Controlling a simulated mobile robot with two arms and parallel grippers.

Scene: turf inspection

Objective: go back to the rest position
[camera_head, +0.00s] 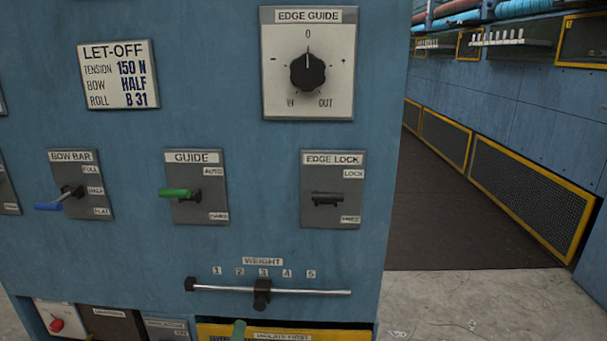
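Neither of my grippers shows in the head view. A blue machine panel (230,130) fills the left and middle of the picture. On it are an edge guide knob (307,72), a bow bar lever (66,196) with a blue handle, a guide lever (178,193) with a green handle, and a dark edge lock lever (327,198). Below them a weight slider (262,292) sits on its rod under the mark 3.
A let-off sign (118,75) hangs at the upper left. A red button (57,324) shows at the bottom left. Right of the panel is a dark-floored aisle (455,220) beside a blue machine with yellow-framed mesh guards (530,195).

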